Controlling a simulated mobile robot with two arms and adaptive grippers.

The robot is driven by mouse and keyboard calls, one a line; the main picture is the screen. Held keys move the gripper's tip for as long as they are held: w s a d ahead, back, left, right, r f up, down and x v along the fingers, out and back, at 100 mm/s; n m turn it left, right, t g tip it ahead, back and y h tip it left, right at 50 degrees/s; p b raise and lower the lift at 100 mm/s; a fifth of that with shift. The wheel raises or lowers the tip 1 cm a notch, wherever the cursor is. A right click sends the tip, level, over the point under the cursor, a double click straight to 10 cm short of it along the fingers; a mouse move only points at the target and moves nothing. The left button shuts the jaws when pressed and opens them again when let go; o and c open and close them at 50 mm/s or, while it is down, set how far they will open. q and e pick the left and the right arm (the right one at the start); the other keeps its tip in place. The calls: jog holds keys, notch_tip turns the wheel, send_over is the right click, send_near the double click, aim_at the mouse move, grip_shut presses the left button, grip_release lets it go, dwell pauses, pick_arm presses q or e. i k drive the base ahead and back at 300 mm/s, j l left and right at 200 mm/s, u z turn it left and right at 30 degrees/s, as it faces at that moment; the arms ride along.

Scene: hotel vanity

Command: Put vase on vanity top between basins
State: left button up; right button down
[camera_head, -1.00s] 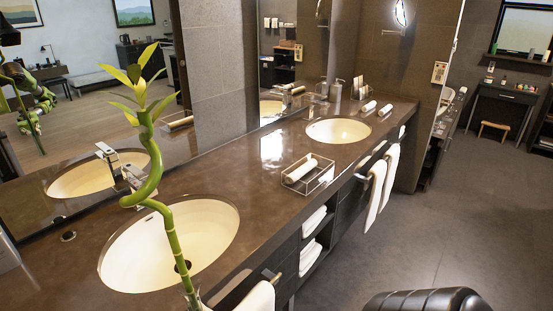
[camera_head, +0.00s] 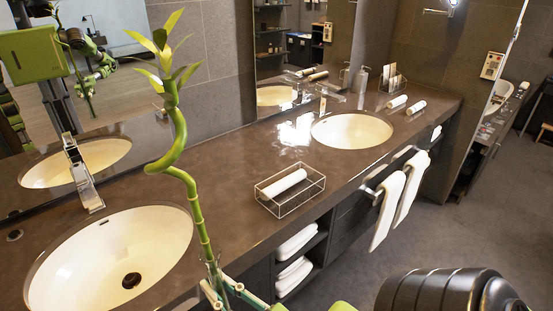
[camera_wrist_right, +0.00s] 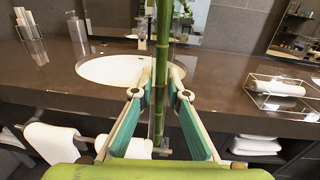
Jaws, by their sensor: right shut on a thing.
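The vase shows mainly as its tall green bamboo stalk (camera_head: 203,235), curled in the middle with leaves on top. The vessel at its foot is mostly hidden or cut off. My right gripper (camera_head: 221,286) is shut on it low down, at the vanity's front edge. In the right wrist view the fingers (camera_wrist_right: 159,94) close from both sides around the upright stalk (camera_wrist_right: 163,45). The vanity top (camera_head: 240,160) has a near basin (camera_head: 90,250) and a far basin (camera_head: 352,131). The stalk stands just right of the near basin in the head view. My left gripper is not clearly in view.
A clear tray (camera_head: 291,205) with a rolled white towel sits between the basins near the front edge. A faucet (camera_head: 82,175) stands behind the near basin. Bare counter lies behind the tray. White towels (camera_head: 388,205) hang at the front.

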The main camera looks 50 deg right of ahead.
aim_at(234, 151)
jog(key=l, duration=0.5)
jog(key=k+l+u, duration=0.1)
jog(key=l, duration=0.9)
jog(key=k+l+u, duration=0.1)
jog(key=l, duration=0.4)
